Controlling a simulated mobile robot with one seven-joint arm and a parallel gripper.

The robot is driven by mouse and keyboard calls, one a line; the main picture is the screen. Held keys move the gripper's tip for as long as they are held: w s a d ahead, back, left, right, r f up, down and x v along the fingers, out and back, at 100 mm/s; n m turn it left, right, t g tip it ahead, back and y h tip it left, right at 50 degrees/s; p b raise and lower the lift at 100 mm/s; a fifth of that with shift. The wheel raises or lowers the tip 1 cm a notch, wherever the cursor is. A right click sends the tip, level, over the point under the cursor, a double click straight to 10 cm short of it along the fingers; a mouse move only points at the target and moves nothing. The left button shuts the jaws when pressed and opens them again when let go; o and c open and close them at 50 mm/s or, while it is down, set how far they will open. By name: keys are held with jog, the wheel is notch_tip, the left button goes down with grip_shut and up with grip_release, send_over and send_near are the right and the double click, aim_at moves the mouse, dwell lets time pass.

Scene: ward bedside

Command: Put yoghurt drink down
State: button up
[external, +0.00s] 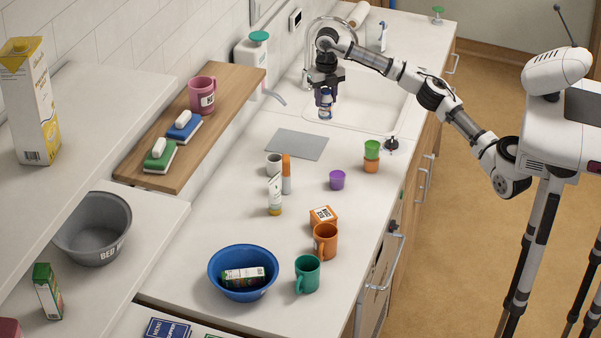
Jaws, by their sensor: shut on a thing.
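My gripper (326,92) hangs pointing down near the front left of the sink. It is shut on the yoghurt drink (325,106), a small bottle with a blue and white wrap. The bottle is upright, with its upper part between the fingers. It appears in front of the sink basin; I cannot tell whether its base touches a surface.
A grey mat (297,144) lies bare on the counter (225,216). A white cup (273,164), tubes, a purple cup (337,180), stacked cups (371,156), mugs and a blue bowl (243,273) stand nearer. A wooden shelf (150,155) runs along the wall. The faucet (310,40) rises behind my gripper.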

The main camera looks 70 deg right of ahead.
aim_at(325, 106)
notch_tip(325, 106, down, 16)
jog(key=p, duration=0.3)
jog(key=shift+r, duration=0.2)
jog(key=shift+f, duration=0.4)
jog(key=o, duration=1)
notch_tip(325, 106, up, 13)
jog(key=b, duration=0.3)
jog(key=shift+a+f, duration=0.1)
